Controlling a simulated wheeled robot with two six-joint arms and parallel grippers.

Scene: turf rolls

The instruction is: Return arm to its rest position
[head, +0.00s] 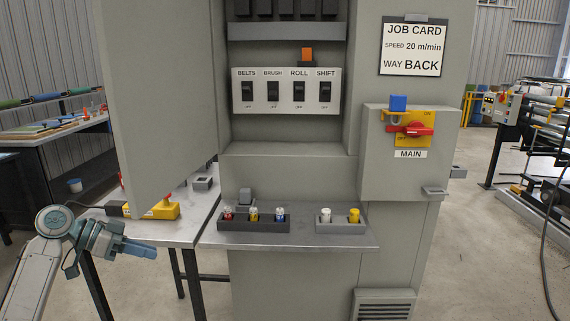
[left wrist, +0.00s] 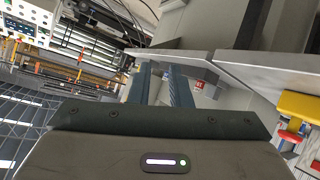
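My left arm (head: 60,235) comes in at the lower left. Its blue-grey gripper (head: 148,251) points right, beside and below the edge of the grey side table. In the left wrist view the two blue fingers (left wrist: 160,72) stand apart with nothing between them, so the gripper is open and empty. It touches nothing that I can see. My right arm and gripper are out of view.
A grey cabinet with a switch panel (head: 285,92) and a red main switch (head: 411,130) stands ahead. Its shelf (head: 290,238) holds trays of coloured fuses. A yellow box (head: 160,210) with a red button sits near the table edge above my gripper.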

